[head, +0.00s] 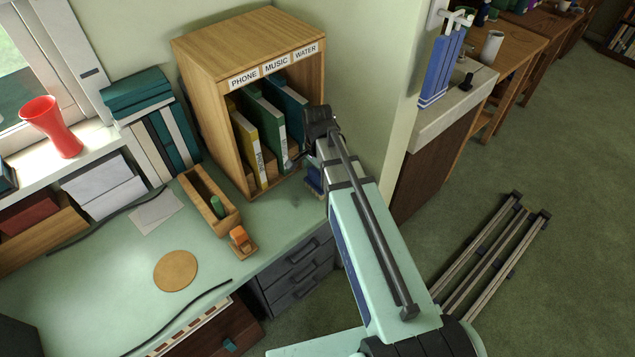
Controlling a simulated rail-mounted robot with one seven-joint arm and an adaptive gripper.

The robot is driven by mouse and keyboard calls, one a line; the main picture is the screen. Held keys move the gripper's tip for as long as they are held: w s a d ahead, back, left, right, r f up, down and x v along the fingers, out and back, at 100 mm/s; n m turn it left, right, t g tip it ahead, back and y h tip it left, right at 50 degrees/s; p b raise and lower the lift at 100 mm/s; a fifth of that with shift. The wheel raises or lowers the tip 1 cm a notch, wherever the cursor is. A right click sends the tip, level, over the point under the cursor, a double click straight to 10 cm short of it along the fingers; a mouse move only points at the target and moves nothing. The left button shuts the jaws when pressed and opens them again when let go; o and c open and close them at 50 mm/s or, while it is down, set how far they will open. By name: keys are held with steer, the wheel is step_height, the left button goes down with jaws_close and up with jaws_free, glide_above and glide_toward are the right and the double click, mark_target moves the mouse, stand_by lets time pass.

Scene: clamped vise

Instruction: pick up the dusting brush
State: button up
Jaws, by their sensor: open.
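I cannot surely pick out the dusting brush in the head view. A small dark blue thing (314,180) shows partly under the end of my arm, at the right end of the green desk, and I cannot tell what it is. A green rounded thing (217,207) stands in a narrow wooden box on the desk. My gripper (295,161) is at the front right of the wooden cabinet, near the folders. It is small and mostly hidden by my arm; it is open, and I see nothing held.
The wooden cabinet (213,75) holds yellow, green and blue folders. The narrow wooden box (193,192) and an orange-and-wood thing (241,241) stand in front of it. A round brown mat (175,271) and cables lie on the desk (110,290). A wall edge rises right of my arm.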

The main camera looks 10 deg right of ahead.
steer(key=shift+f, duration=0.15)
steer(key=c, duration=1.3)
step_height(320, 180, up, 20)
steer(key=b, duration=0.3)
